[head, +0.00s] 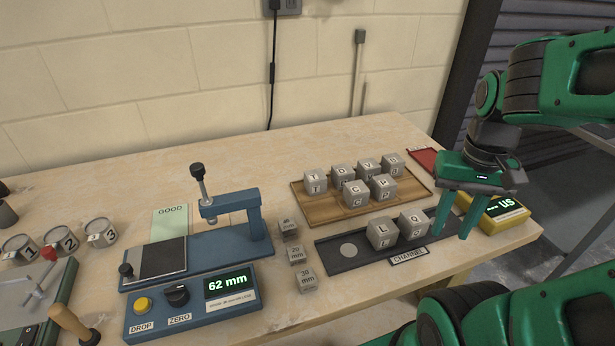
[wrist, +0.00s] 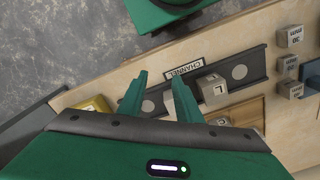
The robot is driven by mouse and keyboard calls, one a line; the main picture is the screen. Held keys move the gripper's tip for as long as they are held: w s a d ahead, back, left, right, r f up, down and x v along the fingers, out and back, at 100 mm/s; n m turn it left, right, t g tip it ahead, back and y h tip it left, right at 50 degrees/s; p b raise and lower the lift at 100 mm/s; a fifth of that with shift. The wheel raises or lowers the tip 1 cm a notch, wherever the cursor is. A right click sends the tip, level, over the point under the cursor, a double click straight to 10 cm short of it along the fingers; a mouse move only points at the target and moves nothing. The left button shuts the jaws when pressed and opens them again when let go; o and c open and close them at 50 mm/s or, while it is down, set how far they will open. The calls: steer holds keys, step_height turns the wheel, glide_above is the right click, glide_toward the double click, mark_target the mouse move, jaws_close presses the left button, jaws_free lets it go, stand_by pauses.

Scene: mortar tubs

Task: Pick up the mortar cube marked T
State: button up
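The mortar cube marked T (head: 315,181) is a grey cube at the left end of the back row on a wooden tray (head: 415,196). It stands among several similar lettered cubes, close to the one marked D (head: 342,174) and the one marked C (head: 356,194). I cannot make it out in the wrist view. My gripper (head: 457,228) is open and points down over the right end of the dark channel strip (head: 340,262), well right of the T cube.
Cubes marked L (head: 382,233) and G (head: 412,224) stand on the channel strip, left of my gripper. A yellow meter (head: 505,212) is right of it. A blue tester (head: 190,290) reading 62 mm and small spacer blocks (head: 295,253) lie left.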

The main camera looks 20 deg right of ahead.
steer(key=shift+o, duration=0.6)
steer(key=shift+d, duration=0.2)
steer(key=o, duration=0.5)
steer(key=shift+s+r, duration=0.2)
steer(key=shift+s, duration=0.15)
steer(key=shift+o, duration=0.7)
steer(key=shift+w+r, duration=0.15)
steer(key=shift+r, duration=0.15)
steer(key=m+y, duration=0.4)
steer(key=m, duration=0.8)
glide_toward(316, 174)
steer(key=shift+x, duration=5.4)
